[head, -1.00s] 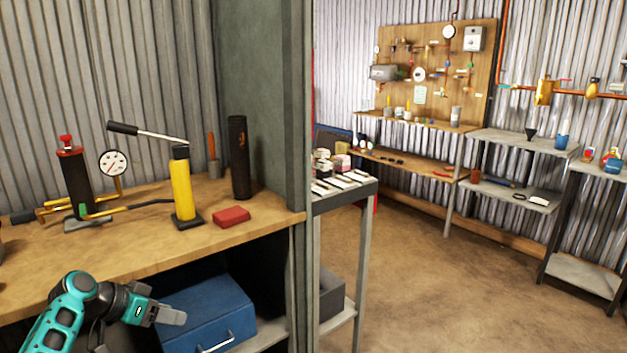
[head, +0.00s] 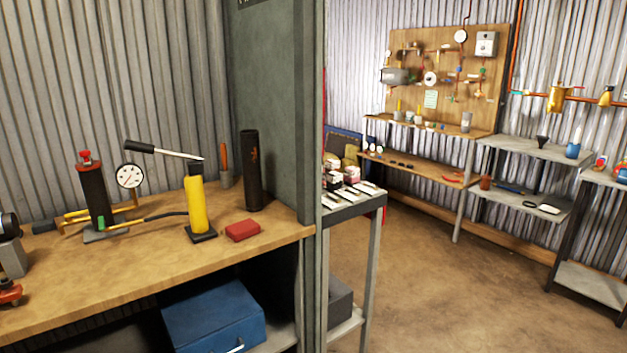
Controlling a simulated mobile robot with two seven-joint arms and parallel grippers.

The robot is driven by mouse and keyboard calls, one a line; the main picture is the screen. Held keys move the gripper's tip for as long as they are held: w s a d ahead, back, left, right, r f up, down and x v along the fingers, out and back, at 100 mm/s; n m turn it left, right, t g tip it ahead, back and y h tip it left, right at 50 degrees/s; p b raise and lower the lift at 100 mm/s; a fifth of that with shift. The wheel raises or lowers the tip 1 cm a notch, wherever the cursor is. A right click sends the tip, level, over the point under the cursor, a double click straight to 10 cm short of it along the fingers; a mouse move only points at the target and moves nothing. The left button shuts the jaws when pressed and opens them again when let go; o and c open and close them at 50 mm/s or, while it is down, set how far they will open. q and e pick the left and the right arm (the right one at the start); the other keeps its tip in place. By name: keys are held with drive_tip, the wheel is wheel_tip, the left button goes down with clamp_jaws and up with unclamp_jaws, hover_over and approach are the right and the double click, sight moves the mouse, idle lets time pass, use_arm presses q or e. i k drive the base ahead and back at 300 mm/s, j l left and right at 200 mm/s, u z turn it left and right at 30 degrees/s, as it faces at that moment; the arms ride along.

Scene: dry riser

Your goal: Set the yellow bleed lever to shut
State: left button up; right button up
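I cannot make out a yellow bleed lever with certainty. A wooden wall board (head: 412,52) at the back carries gauges, pipes and small coloured fittings, too small to tell apart. A copper pipe with a yellow-brass fitting (head: 556,99) runs along the wall at the far right, with a small red handle near its top. On the near bench, a yellow hand pump (head: 196,205) with a black-gripped lever stands beside a dark cylinder with a red top (head: 93,192). Neither of my grippers is in view.
The wooden bench (head: 150,268) fills the near left, with a red block (head: 242,231) on it and a blue case (head: 212,318) beneath. A green-grey post (head: 308,150) and a small grey table (head: 350,212) stand right of it. Brown floor (head: 450,300) lies open at the right.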

sight(68, 217)
drive_tip(key=j+u, duration=0.1)
drive_tip(key=u, duration=0.3)
drive_tip(key=i+j+u, duration=0.1)
drive_tip(key=u, duration=0.35)
drive_tip(key=i+u, duration=0.15)
drive_tip(key=u, duration=0.25)
drive_tip(key=j, duration=0.3)
drive_tip(key=i+j, duration=0.15)
drive_tip(key=j, duration=0.2)
